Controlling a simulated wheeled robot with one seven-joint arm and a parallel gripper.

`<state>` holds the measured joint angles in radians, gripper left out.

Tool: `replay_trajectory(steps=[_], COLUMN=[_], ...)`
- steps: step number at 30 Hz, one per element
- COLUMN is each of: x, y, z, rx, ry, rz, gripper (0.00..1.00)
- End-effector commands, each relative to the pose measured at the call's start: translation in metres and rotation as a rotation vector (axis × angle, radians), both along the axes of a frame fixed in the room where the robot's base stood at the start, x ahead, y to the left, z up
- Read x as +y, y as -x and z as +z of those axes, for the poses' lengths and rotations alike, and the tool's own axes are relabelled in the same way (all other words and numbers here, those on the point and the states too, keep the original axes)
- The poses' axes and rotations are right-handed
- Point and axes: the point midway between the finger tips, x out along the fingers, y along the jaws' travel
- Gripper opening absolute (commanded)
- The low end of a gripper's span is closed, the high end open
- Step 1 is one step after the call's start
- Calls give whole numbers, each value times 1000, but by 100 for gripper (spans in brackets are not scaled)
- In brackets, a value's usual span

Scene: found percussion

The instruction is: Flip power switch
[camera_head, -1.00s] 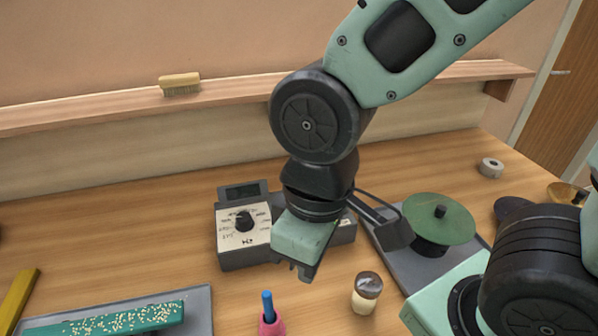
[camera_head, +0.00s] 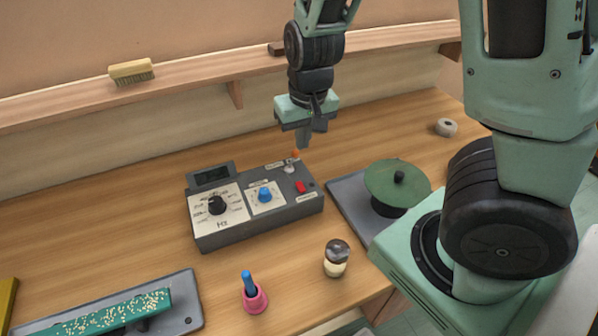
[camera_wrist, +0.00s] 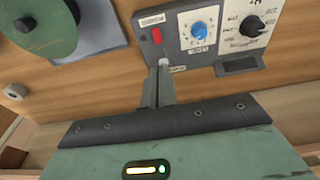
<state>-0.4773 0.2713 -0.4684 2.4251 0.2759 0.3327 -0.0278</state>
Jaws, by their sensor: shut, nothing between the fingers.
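A grey control box (camera_head: 262,224) stands on the bench, with a black dial (camera_head: 217,205), a blue dial (camera_head: 265,194) and a small display at its back left. My gripper (camera_head: 303,142) is shut and empty, pointing down behind and above that back right edge, close to the lever. In the wrist view the shut fingers (camera_wrist: 164,72) reach to the box edge near the red switch (camera_wrist: 157,36); contact is unclear.
A green disc on a stand (camera_head: 398,182) is right of the box. A jar (camera_head: 337,258) and a pink holder with a blue-handled tool (camera_head: 254,297) stand in front. A tape roll (camera_head: 446,127) lies at the back right. A shelf with a brush (camera_head: 132,71) runs behind.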

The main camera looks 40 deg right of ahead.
Motion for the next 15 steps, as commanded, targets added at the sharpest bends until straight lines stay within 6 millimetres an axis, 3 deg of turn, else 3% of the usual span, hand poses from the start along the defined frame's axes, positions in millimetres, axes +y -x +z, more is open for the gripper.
replay_trajectory(steps=[11, 15], x=[-3, -3], y=[-1, -2], z=[-1, -10], rx=[-1, 1], ry=[3, 4], rz=[-7, -9], gripper=[0, 0])
